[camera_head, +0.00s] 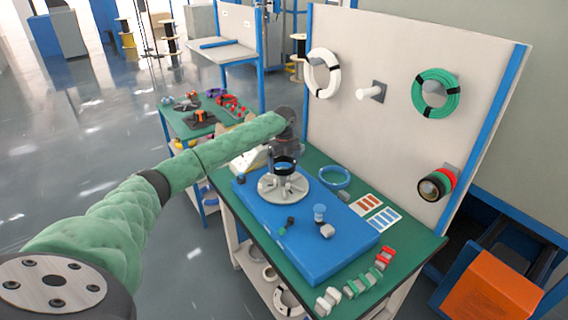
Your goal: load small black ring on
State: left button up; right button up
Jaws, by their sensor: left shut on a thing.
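The small black ring (284,168) is at the end of my left arm, over the grey round stand (268,187) on the blue platform. My left gripper (285,157) points down and is shut on the ring. The ring sits at the top of the stand's upright parts; I cannot tell whether it touches them. The gripper's fingers are small and partly blended with the dark ring. My right gripper is not in view.
The blue platform (312,262) lies on a green-topped table (408,250). A blue ring (335,177), a blue-topped small part (319,213) and coloured cards (367,203) lie nearby. Red, green and white blocks (357,287) line the front.

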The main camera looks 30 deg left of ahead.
pick_arm(q)
jog(key=shift+f, duration=0.2)
jog(key=shift+f+b, duration=0.4)
jog(key=shift+f, duration=2.4)
jog(key=shift+f, duration=0.55)
jog(key=o, duration=0.7)
jog(key=shift+r+p, duration=3)
jog(key=shift+r, duration=1)
